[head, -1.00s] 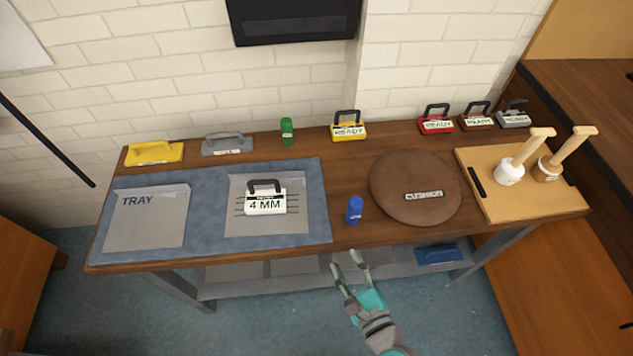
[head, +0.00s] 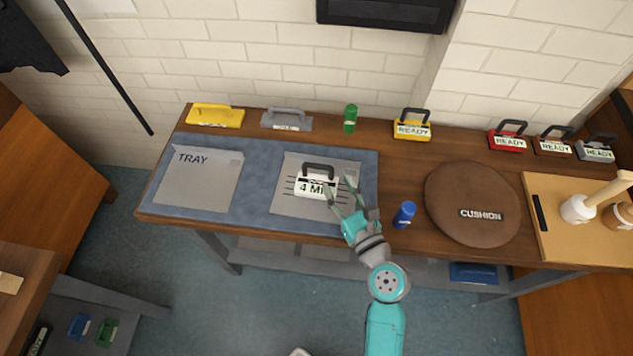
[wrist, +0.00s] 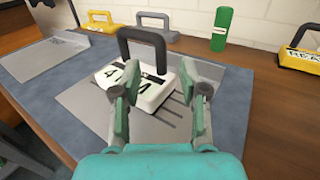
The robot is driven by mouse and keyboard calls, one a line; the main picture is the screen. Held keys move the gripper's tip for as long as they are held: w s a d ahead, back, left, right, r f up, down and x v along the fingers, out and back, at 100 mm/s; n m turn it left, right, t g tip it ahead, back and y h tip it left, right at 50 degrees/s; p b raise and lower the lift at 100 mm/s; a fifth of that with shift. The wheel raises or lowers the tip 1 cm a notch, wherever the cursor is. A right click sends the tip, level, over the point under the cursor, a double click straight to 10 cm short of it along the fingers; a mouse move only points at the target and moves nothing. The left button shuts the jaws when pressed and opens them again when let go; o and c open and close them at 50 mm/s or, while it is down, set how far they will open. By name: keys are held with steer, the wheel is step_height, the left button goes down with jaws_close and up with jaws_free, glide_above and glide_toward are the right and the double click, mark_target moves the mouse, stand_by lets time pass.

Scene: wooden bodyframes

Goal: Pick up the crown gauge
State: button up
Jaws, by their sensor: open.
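The white block marked "4 MM" with a black loop handle (head: 316,187), which looks like the crown gauge, stands on a grey lined plate (head: 287,206) on the blue mat. The block also shows in the wrist view (wrist: 150,95), its handle upright ahead of the jaws. My gripper (head: 341,188) is open and empty, just right of the block in the head view. In the wrist view my gripper (wrist: 158,78) has a finger on each side of the block's image, overlapping its edges. I cannot tell whether they touch it.
A grey plate marked "TRAY" (head: 199,181) lies on the mat's left. A blue cylinder (head: 404,214) and a round brown cushion (head: 473,204) are to the right. A green cylinder (head: 350,118) and several handled blocks, including a yellow one (head: 412,129), line the back.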

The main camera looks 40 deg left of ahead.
mark_target(333, 176)
steer(key=x, duration=0.5)
steer(key=shift+f, duration=0.2)
jaws_close()
